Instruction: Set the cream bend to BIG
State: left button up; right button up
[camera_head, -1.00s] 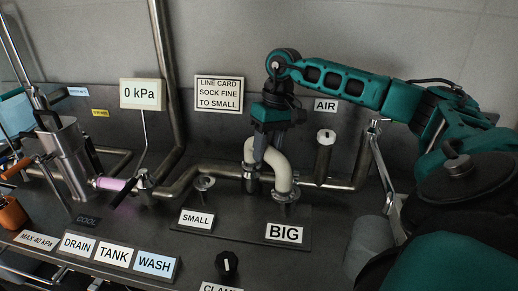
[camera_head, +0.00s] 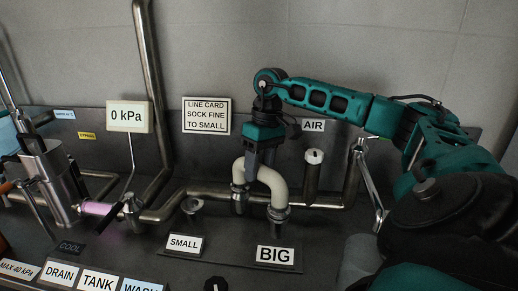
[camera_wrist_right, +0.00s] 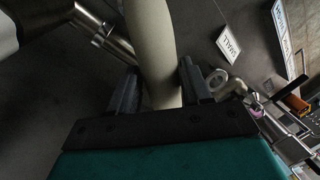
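The cream bend (camera_head: 270,180) is an upside-down U-shaped pipe. Its left leg meets a metal fitting (camera_head: 240,200) on the pipework, and its right leg stands at the metal port (camera_head: 278,216) behind the BIG label (camera_head: 275,254). Whether the ends are fully seated is too small to tell. My right gripper (camera_head: 252,164) comes down from above onto the top of the bend. In the right wrist view the bend (camera_wrist_right: 153,45) fills the space between the fingers (camera_wrist_right: 160,88), which appear closed on it. My left gripper does not show.
The SMALL port (camera_head: 192,205) stands uncovered behind its label (camera_head: 184,244). A line card (camera_head: 206,116) reads SOCK FINE TO SMALL. A gauge (camera_head: 128,116) reads 0 kPa. A white-capped pipe (camera_head: 313,170) and a slanted metal rod (camera_head: 370,180) stand right of the bend.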

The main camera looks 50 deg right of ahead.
jog(key=shift+o, duration=1.4)
pick_arm(q)
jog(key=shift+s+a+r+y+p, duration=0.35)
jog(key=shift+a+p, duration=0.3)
jog(key=shift+p, duration=0.55)
pick_arm(e)
notch_tip(320, 180, up, 13)
jog(key=d, duration=0.2)
jog(key=shift+s+d+f, duration=0.15)
jog(key=shift+d, duration=0.1)
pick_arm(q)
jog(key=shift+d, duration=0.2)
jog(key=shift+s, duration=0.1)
pick_arm(e)
jog(key=shift+f, duration=0.1)
